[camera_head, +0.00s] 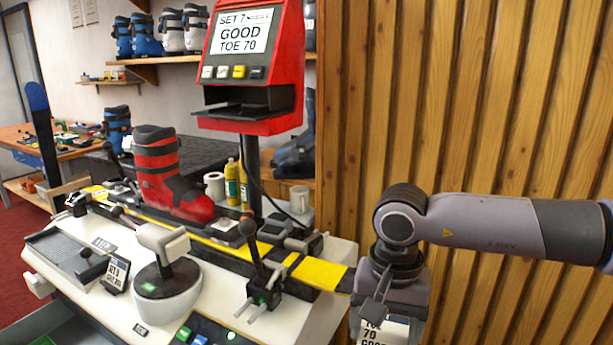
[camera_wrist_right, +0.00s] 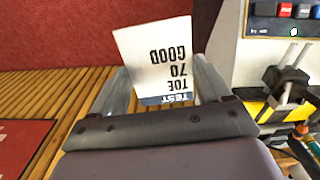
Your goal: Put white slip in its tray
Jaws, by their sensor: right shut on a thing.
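The white slip (camera_wrist_right: 157,50) is printed with "TEST", "TOE 70" and "GOOD", upside down in the right wrist view. My right gripper (camera_wrist_right: 161,82) is shut on it, and the slip sticks out beyond the fingers. In the head view my right gripper (camera_head: 388,312) hangs off the right end of the bench, with the slip (camera_head: 384,333) below it, cut by the picture's bottom edge. A shallow grey tray (camera_head: 70,256) lies at the bench's left front. I cannot tell whether it is the slip's tray. My left gripper is out of view.
The white bench (camera_head: 222,306) carries a red ski boot (camera_head: 168,175), a lever clamp (camera_head: 262,280) and a round-based device (camera_head: 166,285). A red test machine (camera_head: 254,70) with a dark shelf stands behind. A slatted wood wall (camera_head: 480,110) is close behind my right arm.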

